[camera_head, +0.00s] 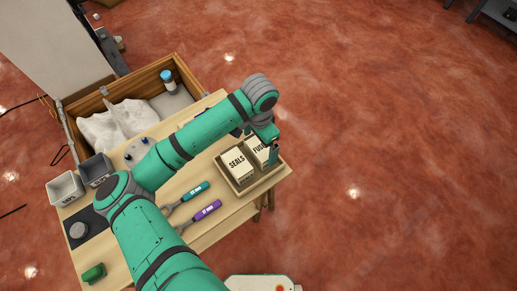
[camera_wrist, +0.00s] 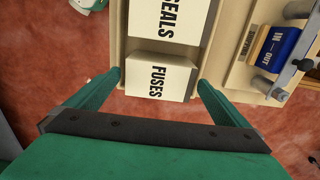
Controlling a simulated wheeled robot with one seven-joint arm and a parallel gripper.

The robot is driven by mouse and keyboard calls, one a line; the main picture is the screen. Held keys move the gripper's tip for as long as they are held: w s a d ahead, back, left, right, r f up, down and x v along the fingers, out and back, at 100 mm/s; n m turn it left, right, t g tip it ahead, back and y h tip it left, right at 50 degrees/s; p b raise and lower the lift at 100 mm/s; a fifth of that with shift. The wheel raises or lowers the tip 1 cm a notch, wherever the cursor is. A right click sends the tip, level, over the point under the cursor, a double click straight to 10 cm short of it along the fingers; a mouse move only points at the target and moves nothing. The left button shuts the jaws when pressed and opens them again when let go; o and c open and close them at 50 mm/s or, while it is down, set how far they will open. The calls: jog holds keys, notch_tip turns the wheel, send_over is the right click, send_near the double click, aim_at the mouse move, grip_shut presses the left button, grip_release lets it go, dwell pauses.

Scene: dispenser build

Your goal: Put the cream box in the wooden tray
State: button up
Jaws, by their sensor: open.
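The wooden tray (camera_head: 262,180) is at the right end of the table. Two cream boxes stand in it: one marked SEALS (camera_head: 237,163) and one marked FUSES (camera_wrist: 158,76). Both also show in the wrist view, with the SEALS box (camera_wrist: 168,18) farther from my gripper. My gripper (camera_wrist: 158,84) is open, with one finger at each side of the FUSES box's near end. I cannot tell whether the fingers touch the box or the tray. In the head view my arm partly covers the FUSES box (camera_head: 255,148).
Grey bins (camera_head: 66,188) stand at the table's left. An open wooden chest (camera_head: 142,78) with white bags is behind. A blue IN-OUT part (camera_wrist: 282,47) sits right of the tray in the wrist view.

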notch_tip(320, 180, up, 6)
jog(key=shift+f, duration=0.2)
jog(key=w+d+r+n+t+h, duration=0.1)
jog(key=d+r+n+t+h, duration=0.2)
jog(key=d, duration=0.6)
jog(key=w+d+r+n+t+h, duration=0.1)
jog(key=w+d+r+t+h, duration=0.3)
jog(key=d, duration=0.6)
jog(key=s+d+r+n+t+h, duration=0.1)
jog(key=d+r+n+t+h, duration=0.15)
jog(key=d+h, duration=0.45)
jog(key=s+a+f+n+t+y, duration=0.6)
jog(key=s+a+f+n+y, duration=0.3)
jog(key=s+a+f+y, duration=0.3)
jog(key=s+a+m+y, duration=0.1)
jog(key=s+a+m, duration=0.1)
jog(key=s+a, duration=0.5)
jog(key=s+a+f+m+y, duration=0.1)
jog(key=s+a, duration=0.6)
jog(key=s, duration=0.8)
jog(key=shift+f+m, duration=0.25)
jog(key=shift+m, duration=0.6)
jog(key=shift+s+a, duration=0.1)
